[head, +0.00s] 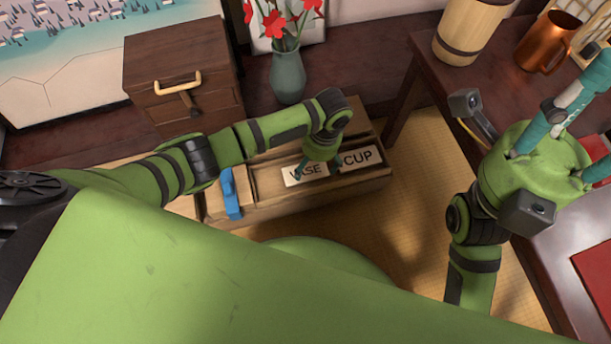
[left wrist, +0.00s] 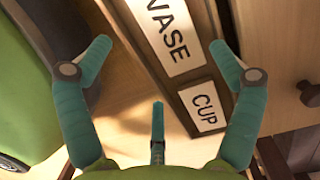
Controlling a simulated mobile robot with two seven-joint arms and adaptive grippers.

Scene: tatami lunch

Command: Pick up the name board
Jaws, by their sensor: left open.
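Two pale name boards lie in a shallow wooden tray (head: 262,208). The VASE board (head: 292,176) is on the left and the CUP board (head: 360,157) on the right. My left gripper (head: 322,170) is above the tray, over the VASE board's right part and near the CUP board. In the left wrist view its teal fingers are spread and empty, with the VASE board (left wrist: 168,35) partly between them and the CUP board (left wrist: 204,106) beside the right finger. My right gripper (head: 575,130) is at the right; its fingertips are partly outside the picture.
A blue object (head: 231,193) is at the tray's left end. A small wooden drawer chest (head: 180,60) and a vase (head: 288,75) with red flowers stand behind. A wooden mug (head: 466,35) and a copper mug (head: 546,43) stand on the right table.

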